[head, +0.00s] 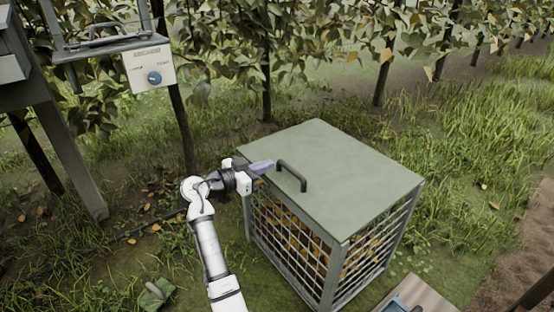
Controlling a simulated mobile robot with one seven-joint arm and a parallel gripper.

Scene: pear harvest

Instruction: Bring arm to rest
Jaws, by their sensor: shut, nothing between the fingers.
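My arm (207,240) reaches up from the bottom of the head view, bent at its elbow. My gripper (262,167) is at the left edge of the crate's lid, pointing right toward the dark handle (291,176). The fingers look shut, with nothing held. They are close to the handle; I cannot tell whether they touch the lid or handle. The green-grey lid (345,185) lies flat over the wire crate (292,243), which has yellowish contents behind its mesh.
A panel with a blue knob (154,78) hangs from a metal frame (105,45) at upper left. A post (70,160) stands left. Trees line the back. Grass is open on the right. A tray-like object (405,304) is partly visible at the bottom right.

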